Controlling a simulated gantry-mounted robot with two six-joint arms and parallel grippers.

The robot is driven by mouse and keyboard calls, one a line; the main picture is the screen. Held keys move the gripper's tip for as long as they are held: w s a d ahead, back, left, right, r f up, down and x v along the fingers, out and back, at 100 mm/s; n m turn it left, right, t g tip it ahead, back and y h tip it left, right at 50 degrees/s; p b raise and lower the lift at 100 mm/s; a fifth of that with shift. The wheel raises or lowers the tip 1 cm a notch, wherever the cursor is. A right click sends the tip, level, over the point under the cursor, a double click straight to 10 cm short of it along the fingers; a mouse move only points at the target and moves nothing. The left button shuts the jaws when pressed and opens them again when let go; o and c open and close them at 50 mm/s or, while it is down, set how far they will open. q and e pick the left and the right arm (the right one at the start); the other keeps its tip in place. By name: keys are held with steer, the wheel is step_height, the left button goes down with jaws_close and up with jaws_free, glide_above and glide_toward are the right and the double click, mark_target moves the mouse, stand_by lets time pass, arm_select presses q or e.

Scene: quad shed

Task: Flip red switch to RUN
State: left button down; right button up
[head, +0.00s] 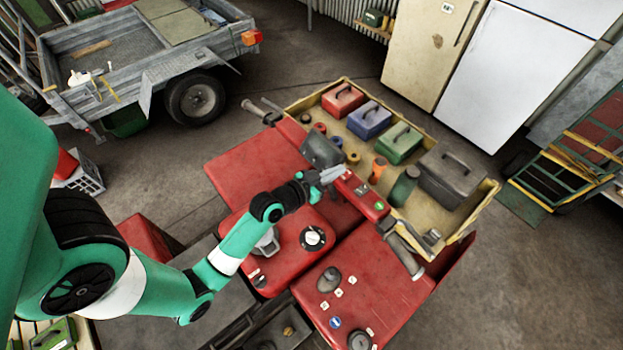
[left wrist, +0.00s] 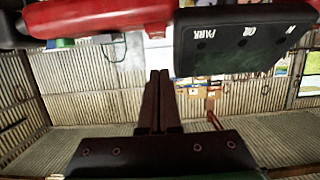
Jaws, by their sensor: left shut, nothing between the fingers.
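The quad's red handlebar panel (head: 368,197) carries small controls, with a green button (head: 379,206) at its right end and a small switch (head: 361,190) beside it. The switch's colour and setting are too small to tell. My left gripper (head: 332,175) is shut and empty at the panel's left end, close to it; I cannot tell whether it touches. My right gripper is not in view.
A yellow-edged rack (head: 470,212) behind the handlebar holds red, blue and green boxes, a dark case (head: 448,178) and bottles. The right handlebar grip (head: 405,256) sticks out nearby. A trailer (head: 135,60) stands at the back left, fridges (head: 520,70) at the back right.

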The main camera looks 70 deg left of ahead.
arm_select(q)
steer(key=s+d+b, duration=0.2)
steer(key=s+d, duration=0.1)
steer(key=s, duration=0.6)
steer(key=shift+d+r, duration=0.35)
steer(key=shift+r, duration=0.1)
steer(key=shift+d, duration=0.1)
